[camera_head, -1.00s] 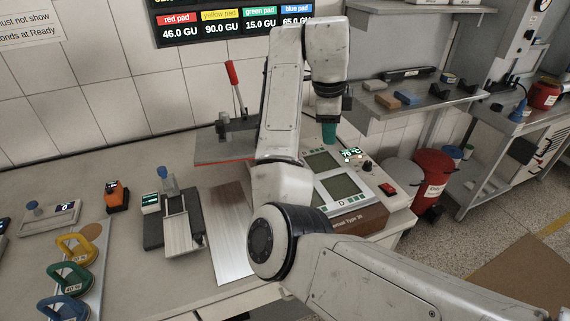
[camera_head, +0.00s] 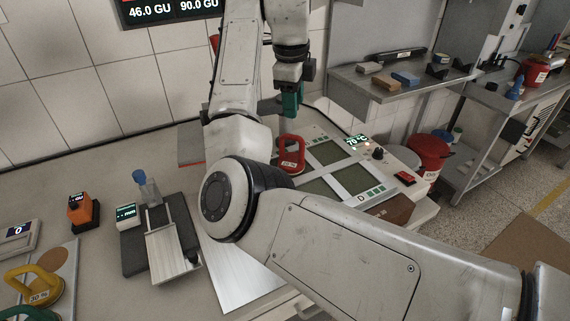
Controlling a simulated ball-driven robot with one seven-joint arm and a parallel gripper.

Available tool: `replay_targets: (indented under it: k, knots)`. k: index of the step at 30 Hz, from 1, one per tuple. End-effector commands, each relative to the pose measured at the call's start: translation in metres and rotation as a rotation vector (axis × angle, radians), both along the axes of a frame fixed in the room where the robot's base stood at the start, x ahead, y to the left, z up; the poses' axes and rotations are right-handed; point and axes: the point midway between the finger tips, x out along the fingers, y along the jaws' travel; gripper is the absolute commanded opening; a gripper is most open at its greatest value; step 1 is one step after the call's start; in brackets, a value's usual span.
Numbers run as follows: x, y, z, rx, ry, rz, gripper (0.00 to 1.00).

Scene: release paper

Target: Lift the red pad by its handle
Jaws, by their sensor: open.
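The red pad (camera_head: 291,170) has a red loop handle (camera_head: 291,143) standing upright and a white label on its front. It sits at the left edge of the plate device (camera_head: 342,154), just right of my forearm, which may hide part of its surroundings. My gripper (camera_head: 291,112) has green fingers that point down. It is open and empty, above and apart from the red handle in the picture; the exact gap in depth is hard to tell.
A yellow pad (camera_head: 36,287) and a partly cut-off green pad (camera_head: 16,314) stand at the lower left. An orange gauge (camera_head: 82,213) and a dark slide device (camera_head: 133,255) stand left of my arm. A shelf (camera_head: 348,83) with small blocks is at the right.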

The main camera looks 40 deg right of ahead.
Motion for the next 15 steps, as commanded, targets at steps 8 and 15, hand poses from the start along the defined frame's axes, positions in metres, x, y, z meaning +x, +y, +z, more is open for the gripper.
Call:
replay_targets:
  k: [8,15]
  knots:
    - [0.001,-0.005,-0.033,-0.002,0.003,-0.002,0.43]
    - [0.004,-0.009,-0.062,-0.002,0.001,0.000,0.43]
